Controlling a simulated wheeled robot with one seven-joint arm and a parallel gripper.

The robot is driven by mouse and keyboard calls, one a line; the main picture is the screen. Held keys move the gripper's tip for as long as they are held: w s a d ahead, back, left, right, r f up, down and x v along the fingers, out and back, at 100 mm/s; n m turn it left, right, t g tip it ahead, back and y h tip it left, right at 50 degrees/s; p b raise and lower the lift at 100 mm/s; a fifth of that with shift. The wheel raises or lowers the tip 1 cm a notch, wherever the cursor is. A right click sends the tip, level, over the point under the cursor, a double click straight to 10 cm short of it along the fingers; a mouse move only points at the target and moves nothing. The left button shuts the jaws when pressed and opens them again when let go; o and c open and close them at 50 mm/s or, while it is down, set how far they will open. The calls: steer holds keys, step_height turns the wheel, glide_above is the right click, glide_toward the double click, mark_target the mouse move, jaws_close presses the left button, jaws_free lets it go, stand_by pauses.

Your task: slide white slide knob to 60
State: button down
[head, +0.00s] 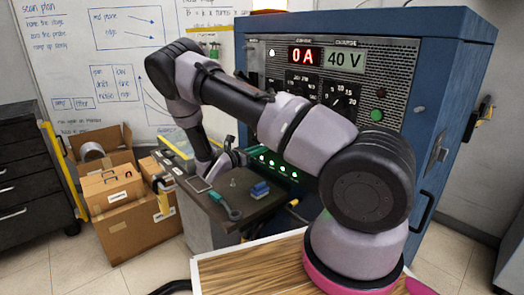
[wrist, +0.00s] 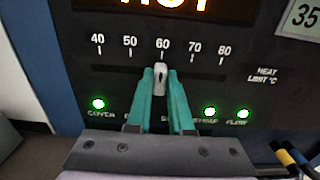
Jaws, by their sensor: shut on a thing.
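The white slide knob (wrist: 160,78) sits in a dark horizontal slot under a scale marked 40 to 80. In the wrist view it stands directly below the 60 mark, or a hair to its left. My gripper (wrist: 160,82) has teal fingers shut on the knob from below, with the knob's top showing between the tips. In the head view the knob cannot be made out, and my arm reaches down to the low front of the blue cabinet (head: 440,75).
Several green lamps, one here (wrist: 98,104), glow below the slot; my fingers cover part of that row. A dark bench (head: 215,210) with a blue block (head: 260,189) stands before the cabinet. Cardboard boxes (head: 110,190) are at left. The cabinet displays read 0 A and 40 V.

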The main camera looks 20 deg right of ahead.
steer(key=c, duration=0.8)
jaws_free()
steer(key=shift+a, duration=0.1)
steer(key=v, duration=1)
steer(key=shift+s+a, duration=0.15)
steer(key=shift+a, duration=0.1)
